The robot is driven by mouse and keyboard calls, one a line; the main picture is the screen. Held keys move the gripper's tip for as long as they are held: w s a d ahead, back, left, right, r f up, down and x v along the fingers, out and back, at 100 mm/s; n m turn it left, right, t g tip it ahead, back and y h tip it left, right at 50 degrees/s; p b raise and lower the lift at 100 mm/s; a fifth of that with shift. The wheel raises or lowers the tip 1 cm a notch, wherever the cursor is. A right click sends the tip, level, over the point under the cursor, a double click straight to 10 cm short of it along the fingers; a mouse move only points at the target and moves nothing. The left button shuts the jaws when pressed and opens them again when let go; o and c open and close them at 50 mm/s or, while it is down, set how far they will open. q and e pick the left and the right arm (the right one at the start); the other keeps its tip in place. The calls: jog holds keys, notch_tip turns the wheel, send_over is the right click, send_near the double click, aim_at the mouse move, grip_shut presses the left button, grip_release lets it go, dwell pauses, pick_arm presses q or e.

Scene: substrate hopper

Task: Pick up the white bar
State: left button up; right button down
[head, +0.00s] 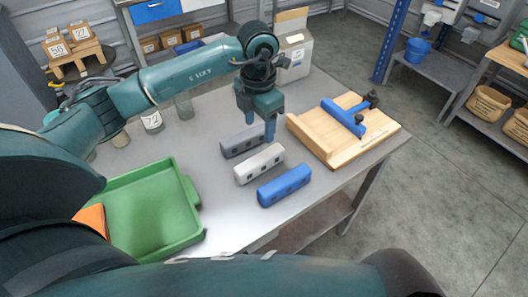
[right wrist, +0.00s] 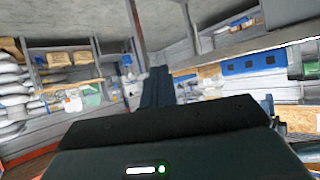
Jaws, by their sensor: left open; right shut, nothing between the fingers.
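The white bar (head: 259,164) lies on the grey table in the head view, between a dark grey bar (head: 242,141) behind it and a blue bar (head: 285,186) in front. My left gripper (head: 258,127) points down just behind the white bar, near the right end of the grey bar. It is open and empty, with its fingertips close above the bars; I cannot tell the exact height. My right gripper (right wrist: 160,88) shows in the right wrist view with its fingers together and nothing between them, away from the table.
A green tray (head: 190,186) stands at the table's left front. A wooden board (head: 330,150) with a blue bar-shaped fixture (head: 343,118) lies to the right. A white box (head: 297,62) and glass jars (head: 152,122) stand at the back. Bare table lies between tray and bars.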

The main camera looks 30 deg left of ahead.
pick_arm(q)
send_over(259, 158)
notch_tip(259, 158, down, 7)
jog(key=shift+s+d+p, duration=0.15)
jog(key=shift+p, duration=0.15)
jog(key=shift+w+f+p, duration=0.2)
jog(key=shift+f+p, duration=0.35)
jog(key=shift+f, duration=2.4)
jog(key=shift+c, duration=0.5)
jog(key=c, duration=1)
